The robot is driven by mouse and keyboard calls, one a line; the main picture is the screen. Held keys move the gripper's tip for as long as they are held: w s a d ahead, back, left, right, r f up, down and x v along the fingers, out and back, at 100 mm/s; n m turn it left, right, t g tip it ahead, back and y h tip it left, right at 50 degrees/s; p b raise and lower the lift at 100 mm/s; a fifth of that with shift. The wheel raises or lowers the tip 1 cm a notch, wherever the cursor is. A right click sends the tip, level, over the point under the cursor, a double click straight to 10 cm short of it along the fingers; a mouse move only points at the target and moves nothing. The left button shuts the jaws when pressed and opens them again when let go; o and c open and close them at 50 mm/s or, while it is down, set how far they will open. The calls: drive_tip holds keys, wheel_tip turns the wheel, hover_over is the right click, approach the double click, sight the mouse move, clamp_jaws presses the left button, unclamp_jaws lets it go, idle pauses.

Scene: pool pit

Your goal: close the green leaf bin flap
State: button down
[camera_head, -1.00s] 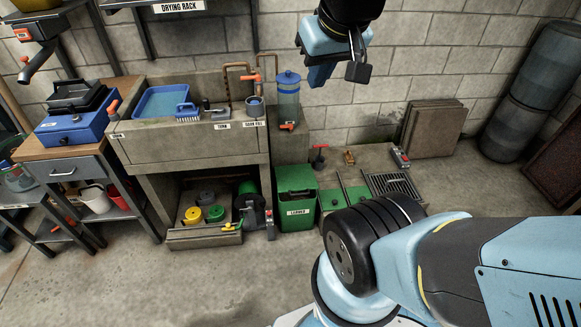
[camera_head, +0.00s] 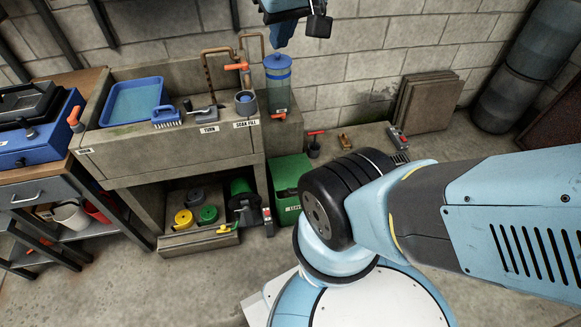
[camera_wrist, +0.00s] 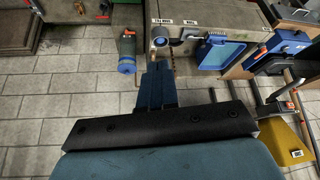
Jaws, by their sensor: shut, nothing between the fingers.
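The green leaf bin (camera_head: 289,176) stands on the floor right of the sink unit's open lower bay. Its green top shows, but I cannot tell for sure how its flap stands. In the wrist view my gripper (camera_wrist: 157,84) is shut and empty, and the bin is not clearly seen there.
The stone sink (camera_head: 170,148) holds a blue tray (camera_head: 135,102), a brush and a tap. A blue-lidded clear canister (camera_head: 278,85) stands beside it. A low ledge with small tools lies right of the bin. Wall and stacked slabs (camera_head: 427,103) are behind; floor in front is open.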

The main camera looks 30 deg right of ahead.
drive_tip(key=shift+w, duration=0.1)
drive_tip(key=w+d+f+m+g, duration=0.1)
drive_tip(key=w+d+f, duration=0.1)
drive_tip(key=w+f, duration=0.35)
drive_tip(key=w+d+f+g, duration=0.1)
drive_tip(key=w+d+f, duration=0.15)
drive_tip(key=w, duration=0.65)
drive_tip(key=w+d+f+g, duration=0.1)
drive_tip(key=w+d+f, duration=0.25)
drive_tip(key=f, duration=0.45)
drive_tip(key=w+d+f+g, duration=0.1)
drive_tip(key=w+d+f, duration=0.1)
drive_tip(key=w+f, duration=0.45)
drive_tip(key=d+f+m+g, duration=0.1)
drive_tip(key=d+f, duration=0.1)
drive_tip(key=f, duration=0.7)
drive_tip(key=d+f+m, duration=0.1)
drive_tip(key=d+f, duration=0.1)
drive_tip(key=f, duration=0.7)
drive_tip(key=s+f, duration=0.2)
drive_tip(key=f, duration=0.9)
drive_tip(key=s+d+f+g, duration=0.1)
drive_tip(key=s+f, duration=0.2)
drive_tip(key=f, duration=0.8)
drive_tip(key=s+d+f+g, duration=0.1)
drive_tip(key=s+f, duration=0.2)
drive_tip(key=f, duration=0.9)
